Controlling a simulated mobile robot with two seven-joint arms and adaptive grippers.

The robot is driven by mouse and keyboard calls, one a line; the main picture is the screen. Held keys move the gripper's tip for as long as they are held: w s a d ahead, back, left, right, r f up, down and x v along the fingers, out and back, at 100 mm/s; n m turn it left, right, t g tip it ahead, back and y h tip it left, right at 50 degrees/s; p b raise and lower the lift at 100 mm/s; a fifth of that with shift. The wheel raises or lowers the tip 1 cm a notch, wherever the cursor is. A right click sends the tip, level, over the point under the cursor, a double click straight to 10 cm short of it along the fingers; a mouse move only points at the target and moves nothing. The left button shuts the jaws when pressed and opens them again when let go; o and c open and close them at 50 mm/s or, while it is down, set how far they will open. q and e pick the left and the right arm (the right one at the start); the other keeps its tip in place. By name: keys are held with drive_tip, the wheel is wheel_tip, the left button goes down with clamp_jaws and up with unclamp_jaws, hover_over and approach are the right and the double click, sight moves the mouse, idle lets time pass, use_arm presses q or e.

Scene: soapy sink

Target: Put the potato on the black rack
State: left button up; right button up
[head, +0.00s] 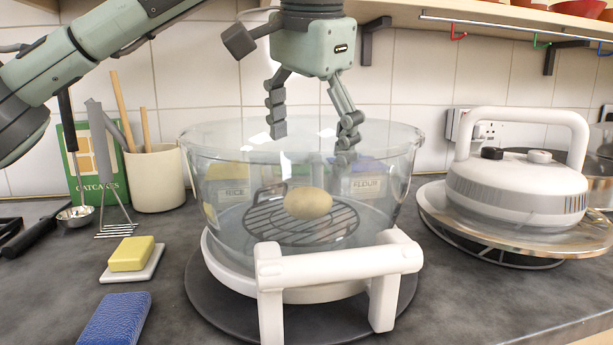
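A tan, egg-shaped potato (308,203) shows through the clear glass wall of a large bowl (210,190). It appears to lie on the round black wire rack (265,232), near its middle; through the glass I cannot tell whether it fully touches the wires. The rack appears to be low inside the bowl. My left gripper (312,147) points down over the bowl, its fingers spread wide with nothing between them. Its fingertips are above the potato and apart from it. My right gripper is not in view.
A white handle (340,264) stands at the bowl's front, over a dark round mat (400,295). A white lidded appliance (515,190) sits at right. Yellow soap (131,253), a blue sponge (115,320) and a utensil pot (155,180) are at left. A shelf (480,22) overhangs the back.

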use_arm(q)
drive_tip(key=shift+v, duration=2.15)
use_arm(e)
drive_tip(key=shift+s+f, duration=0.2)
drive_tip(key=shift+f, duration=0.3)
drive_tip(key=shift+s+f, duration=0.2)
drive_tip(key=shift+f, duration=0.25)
